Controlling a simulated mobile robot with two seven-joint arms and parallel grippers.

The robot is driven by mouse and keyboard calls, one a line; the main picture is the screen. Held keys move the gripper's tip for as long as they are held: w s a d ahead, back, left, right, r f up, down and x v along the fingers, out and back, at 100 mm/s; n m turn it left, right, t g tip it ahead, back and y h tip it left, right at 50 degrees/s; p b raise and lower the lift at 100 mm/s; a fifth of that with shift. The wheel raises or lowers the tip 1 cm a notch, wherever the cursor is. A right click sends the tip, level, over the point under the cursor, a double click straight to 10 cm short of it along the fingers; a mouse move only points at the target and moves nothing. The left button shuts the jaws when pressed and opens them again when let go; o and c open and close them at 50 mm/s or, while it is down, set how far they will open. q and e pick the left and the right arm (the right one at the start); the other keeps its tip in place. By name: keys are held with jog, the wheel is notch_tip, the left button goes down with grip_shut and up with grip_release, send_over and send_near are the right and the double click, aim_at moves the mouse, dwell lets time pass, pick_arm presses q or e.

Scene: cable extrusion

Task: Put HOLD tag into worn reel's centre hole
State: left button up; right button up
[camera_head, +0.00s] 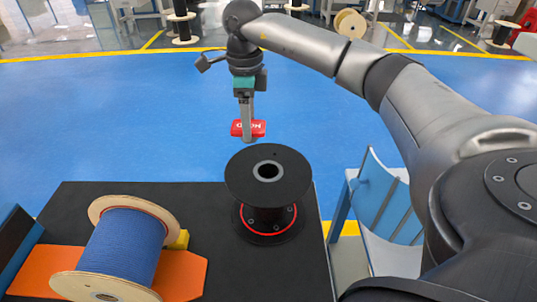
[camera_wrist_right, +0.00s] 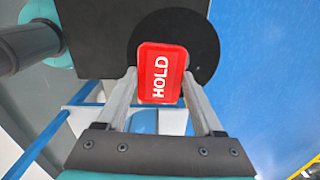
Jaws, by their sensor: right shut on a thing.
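The red HOLD tag (camera_head: 258,128) is held in my right gripper (camera_head: 247,133), above and slightly behind the worn reel in the head view. In the right wrist view the tag (camera_wrist_right: 162,73) sits between the two fingers (camera_wrist_right: 160,98), its white lettering facing the camera. The black worn reel (camera_head: 250,187) stands upright on the dark table top, its grey-rimmed centre hole (camera_head: 268,171) facing up and empty. In the right wrist view the reel's black flange (camera_wrist_right: 205,45) lies beyond the tag, which hides its centre hole. My left gripper is in neither view.
A wooden-flanged reel of blue cable (camera_head: 123,250) lies on its side on an orange plate (camera_head: 185,272) at the front left, with a yellow block (camera_head: 180,240) beside it. A blue slatted rack (camera_head: 385,200) stands right of the dark table (camera_head: 210,205). Blue floor behind is clear.

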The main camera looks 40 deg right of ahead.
jog(key=shift+d+f+b, duration=0.95)
jog(key=shift+f+b, duration=0.6)
jog(key=shift+f, duration=1.15)
jog(key=shift+d+f+b, duration=0.95)
jog(key=shift+f+b, duration=0.65)
jog(key=shift+f, duration=1.15)
jog(key=shift+d+f+b, duration=0.95)
jog(key=shift+f+b, duration=0.6)
jog(key=shift+f, duration=1.15)
pick_arm(q)
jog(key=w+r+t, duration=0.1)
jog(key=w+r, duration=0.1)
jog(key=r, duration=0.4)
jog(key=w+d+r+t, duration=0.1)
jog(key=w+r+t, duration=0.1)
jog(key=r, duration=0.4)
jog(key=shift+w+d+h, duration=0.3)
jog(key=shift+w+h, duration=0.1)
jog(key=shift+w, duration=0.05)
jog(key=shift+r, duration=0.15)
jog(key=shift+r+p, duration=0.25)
jog(key=shift+p, duration=0.2)
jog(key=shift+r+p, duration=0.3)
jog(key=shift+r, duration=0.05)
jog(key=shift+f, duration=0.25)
pick_arm(e)
jog(key=shift+f, duration=0.4)
